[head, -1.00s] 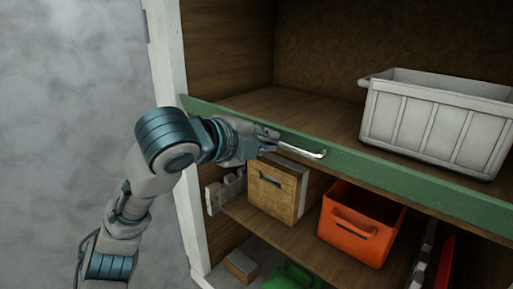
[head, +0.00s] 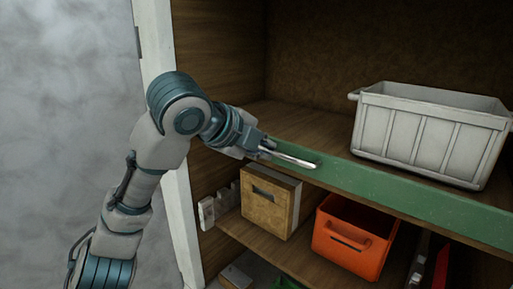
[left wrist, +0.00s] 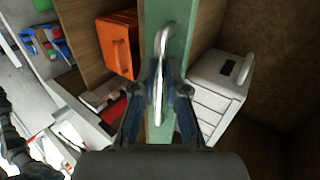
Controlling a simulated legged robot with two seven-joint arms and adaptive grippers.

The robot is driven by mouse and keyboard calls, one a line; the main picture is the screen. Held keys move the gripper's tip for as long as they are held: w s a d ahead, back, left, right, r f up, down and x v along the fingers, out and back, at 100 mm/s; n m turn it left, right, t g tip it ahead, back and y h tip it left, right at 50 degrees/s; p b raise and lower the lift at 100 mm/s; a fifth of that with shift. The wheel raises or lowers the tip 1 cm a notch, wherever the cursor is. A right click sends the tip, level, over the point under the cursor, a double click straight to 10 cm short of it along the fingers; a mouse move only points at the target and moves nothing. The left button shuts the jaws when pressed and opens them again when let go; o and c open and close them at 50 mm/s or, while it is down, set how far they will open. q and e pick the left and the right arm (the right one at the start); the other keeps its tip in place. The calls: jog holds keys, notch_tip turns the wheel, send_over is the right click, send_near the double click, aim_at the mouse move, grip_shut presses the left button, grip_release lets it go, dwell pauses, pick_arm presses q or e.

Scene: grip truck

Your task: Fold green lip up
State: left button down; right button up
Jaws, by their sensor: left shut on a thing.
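The green lip (head: 400,192) runs along the front edge of the upper shelf, its broad face visible. A silver bar handle (head: 292,158) is fixed to it near its left part. My left gripper (head: 266,147) is shut on the handle at its left end. In the left wrist view the green lip (left wrist: 180,40) runs top to bottom, and the handle (left wrist: 161,60) lies between the two fingers of my left gripper (left wrist: 159,98). The lip's far left end is hidden behind my gripper. My right gripper is not in view.
A light grey crate (head: 430,132) stands on the upper shelf behind the lip. Below are a brown box (head: 270,205) and an orange bin (head: 350,240) on the lower shelf. A white cabinet post (head: 155,45) stands close to my left arm.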

pick_arm(q)
jog(key=c, duration=1.5)
grip_release()
jog(key=shift+d+f, duration=0.2)
jog(key=shift+f, duration=0.1)
jog(key=shift+d, duration=0.3)
jog(key=shift+s+d+r, duration=0.1)
jog(key=shift+r, duration=0.15)
jog(key=v, duration=1.1)
jog(key=shift+s+a+r, duration=0.1)
jog(key=shift+s+a, duration=0.05)
jog(key=shift+a, duration=0.05)
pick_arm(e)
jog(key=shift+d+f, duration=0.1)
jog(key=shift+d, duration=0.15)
pick_arm(q)
jog(key=shift+d, duration=0.15)
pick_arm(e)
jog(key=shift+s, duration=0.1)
